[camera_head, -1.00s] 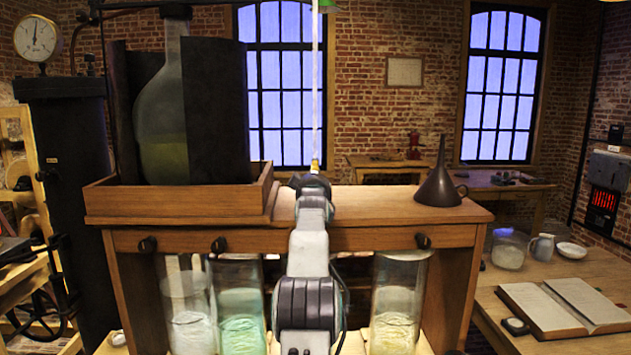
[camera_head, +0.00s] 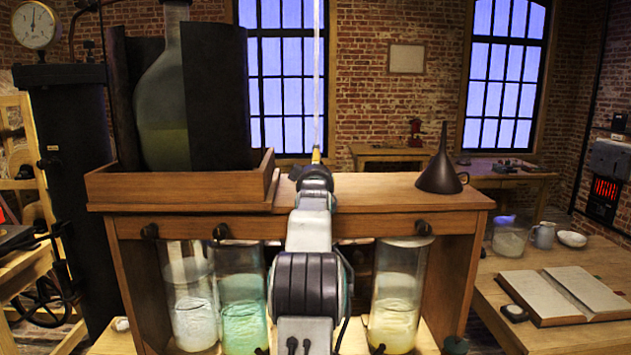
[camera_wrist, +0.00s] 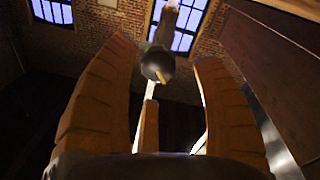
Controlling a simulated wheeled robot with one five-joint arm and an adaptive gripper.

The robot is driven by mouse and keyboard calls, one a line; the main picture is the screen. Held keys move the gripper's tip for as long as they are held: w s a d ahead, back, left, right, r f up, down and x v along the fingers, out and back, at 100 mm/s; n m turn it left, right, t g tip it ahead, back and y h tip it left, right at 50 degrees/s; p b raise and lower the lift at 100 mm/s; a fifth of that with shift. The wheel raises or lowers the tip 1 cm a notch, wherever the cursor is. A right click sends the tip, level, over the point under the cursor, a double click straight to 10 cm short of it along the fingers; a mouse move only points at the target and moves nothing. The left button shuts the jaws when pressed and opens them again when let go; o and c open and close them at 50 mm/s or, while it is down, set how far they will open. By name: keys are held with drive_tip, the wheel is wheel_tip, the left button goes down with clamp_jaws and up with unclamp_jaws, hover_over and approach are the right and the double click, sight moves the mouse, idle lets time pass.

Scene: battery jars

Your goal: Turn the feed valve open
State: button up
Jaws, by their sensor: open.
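In the wrist view a dark round fitting (camera_wrist: 157,66) with a small yellow bar across its face shows between my fingers. It may be the feed valve, but I cannot tell for sure. My gripper (camera_wrist: 163,53) is open, with one brown finger on each side of this fitting and gaps beside it. In the head view my arm reaches up over the middle of the wooden stand (camera_head: 385,200). A small yellow part (camera_head: 316,155) shows at its far end, below a pale vertical tube (camera_head: 317,80). The fingers cannot be made out there.
A large flask (camera_head: 163,125) stands in a wooden tray (camera_head: 180,188) left of my arm. A dark funnel (camera_head: 441,170) stands on the right. Several dark knobs (camera_head: 423,229) line the stand's front, above glass jars (camera_head: 397,290). An open book (camera_head: 560,297) lies on the right table.

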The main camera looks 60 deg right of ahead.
drive_tip(key=v, duration=0.8)
drive_tip(key=shift+a, duration=0.3)
idle(0.3)
